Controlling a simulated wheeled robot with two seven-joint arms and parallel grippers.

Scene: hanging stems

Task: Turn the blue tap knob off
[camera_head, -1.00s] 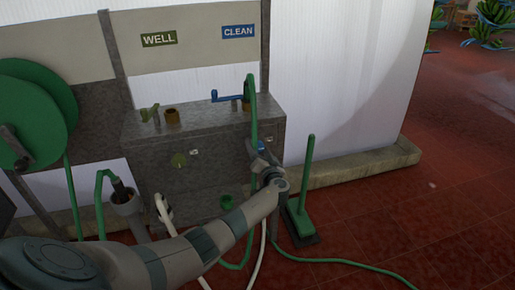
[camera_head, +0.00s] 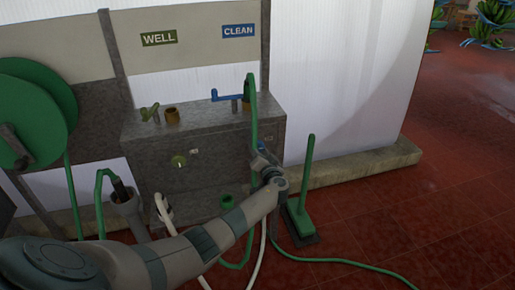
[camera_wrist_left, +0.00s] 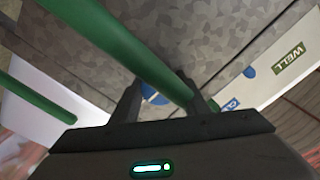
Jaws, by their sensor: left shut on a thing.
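The blue tap knob (camera_wrist_left: 152,95) is on the front face of the grey speckled block, under the CLEAN sign. In the left wrist view only a small blue part shows between the fingers; a green hose (camera_wrist_left: 125,45) crosses in front and hides the rest. My left gripper (camera_head: 262,150) is at the right part of the block front, its fingers shut around the knob. Its fingers also show in the left wrist view (camera_wrist_left: 168,98). In the head view the gripper mostly hides the knob. My right gripper is not in view.
A blue lever tap (camera_head: 228,96) and a green tap (camera_head: 149,112) stand on the block (camera_head: 205,135). The green hose (camera_head: 253,115) hangs beside my gripper. A green broom (camera_head: 305,190) stands at right.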

